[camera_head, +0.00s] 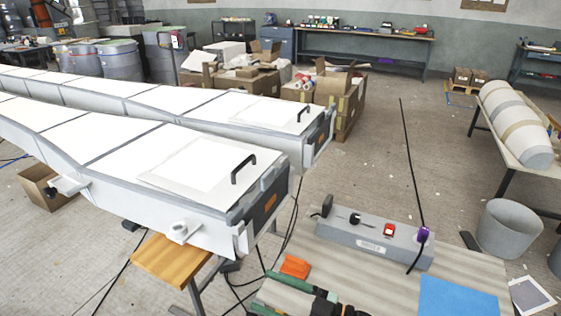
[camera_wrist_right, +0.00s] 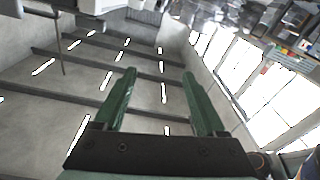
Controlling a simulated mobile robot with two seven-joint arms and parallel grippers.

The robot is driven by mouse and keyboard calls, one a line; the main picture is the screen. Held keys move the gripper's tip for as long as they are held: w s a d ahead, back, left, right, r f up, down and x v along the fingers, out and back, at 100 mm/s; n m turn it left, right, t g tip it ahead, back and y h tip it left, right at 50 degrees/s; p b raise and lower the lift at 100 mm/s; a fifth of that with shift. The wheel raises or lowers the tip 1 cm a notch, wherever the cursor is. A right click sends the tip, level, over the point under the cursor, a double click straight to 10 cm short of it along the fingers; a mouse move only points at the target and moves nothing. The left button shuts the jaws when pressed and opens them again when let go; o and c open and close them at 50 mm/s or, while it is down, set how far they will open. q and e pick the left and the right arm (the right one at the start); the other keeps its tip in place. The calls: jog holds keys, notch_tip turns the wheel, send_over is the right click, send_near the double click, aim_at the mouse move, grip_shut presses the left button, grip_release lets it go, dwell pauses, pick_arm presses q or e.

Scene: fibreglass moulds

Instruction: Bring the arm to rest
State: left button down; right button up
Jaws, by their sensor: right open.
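My right gripper (camera_head: 260,297) shows at the bottom edge of the head view, in front of the near left part of the small worktable (camera_head: 460,271). Its two green fingers point left. In the right wrist view, the gripper (camera_wrist_right: 159,78) has its fingers wide apart with nothing between them. Behind them that view shows a tilted picture of the room with bright window panes (camera_wrist_right: 280,105). Most of the right arm is cut off by the head view's lower edge. My left gripper is not in view.
A grey box with switches (camera_head: 365,238) and a purple plug (camera_head: 423,235) stands on the worktable. An orange piece (camera_head: 295,266) and a blue sheet (camera_head: 456,298) lie there too. Long white moulds (camera_head: 185,170) fill the left. A grey bin (camera_head: 508,229) stands right.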

jog(key=s+d+f+m+t+h, duration=0.2)
jog(key=d+f+m+t+h, duration=0.6)
jog(key=d+f+m+h, duration=0.3)
jog(key=s+d+f+m+g+h, duration=0.2)
jog(key=s+d+f+g+h, duration=0.2)
jog(key=s+d+f, duration=0.3)
jog(key=s+f+g, duration=0.1)
jog(key=s+f, duration=0.2)
jog(key=s, duration=0.3)
jog(key=shift+s+d+f+m+g, duration=0.2)
jog(key=shift+s+f+m+g, duration=0.05)
jog(key=shift+f+m+g, duration=0.15)
